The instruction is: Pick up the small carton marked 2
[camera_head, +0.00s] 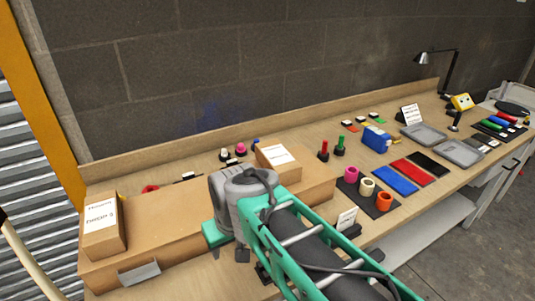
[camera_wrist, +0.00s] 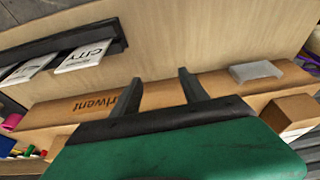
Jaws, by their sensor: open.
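Two small cartons with white labels show in the head view. One carton (camera_head: 103,228) stands upright at the left end of a long cardboard box; the other carton (camera_head: 280,157) lies on the box's right part, behind my arm. The label numbers are too small to read surely, so I cannot tell which is marked 2. My gripper (camera_head: 229,255) is in front of the long box, between the cartons. In the wrist view my gripper (camera_wrist: 160,78) is open with nothing between its fingers. A small brown carton (camera_wrist: 292,113) is to its right, apart from the fingers.
The long cardboard box (camera_head: 165,228) lies along the bench, with a grey tag (camera_head: 139,273) on its front. My arm hides part of it. Coloured rolls on a dark mat (camera_head: 367,203), a blue box (camera_head: 376,139) and grey trays (camera_head: 458,153) stand farther right. A wall rises behind.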

